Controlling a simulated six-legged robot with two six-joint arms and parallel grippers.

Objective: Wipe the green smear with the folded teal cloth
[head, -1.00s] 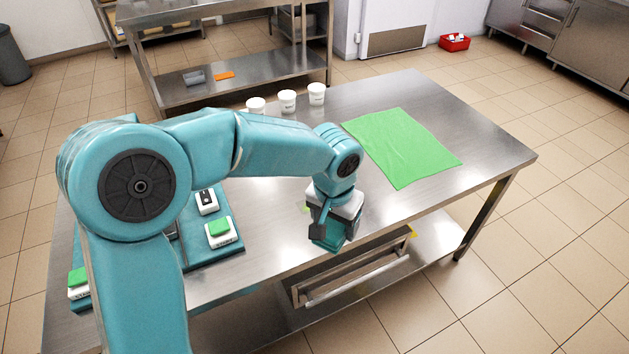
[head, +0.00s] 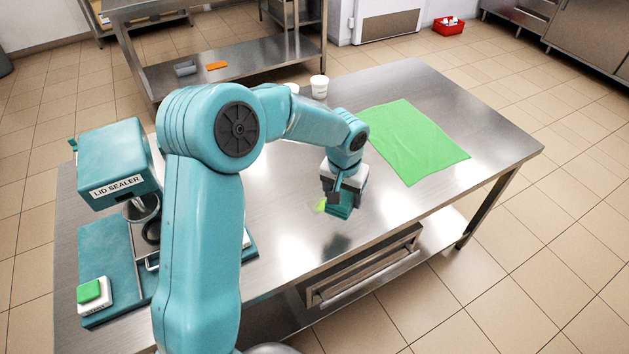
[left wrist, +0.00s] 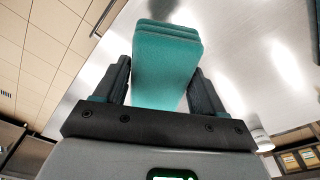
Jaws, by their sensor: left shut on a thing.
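My left gripper (head: 340,196) is shut on the folded teal cloth (head: 338,211), over the front part of the steel table (head: 290,225). In the left wrist view the layered teal cloth (left wrist: 166,60) sits between the two dark fingers. The green smear (head: 320,206) shows as a small yellow-green patch just left of the cloth; part of it may be hidden behind the gripper. I cannot tell whether the cloth touches the table. My right gripper is not in view.
A teal lid sealer (head: 118,165) stands at the table's left. A flat green cloth (head: 412,142) lies at the right. White cups (head: 319,87) stand at the back edge, partly behind my arm. A drawer (head: 362,266) hangs under the front edge.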

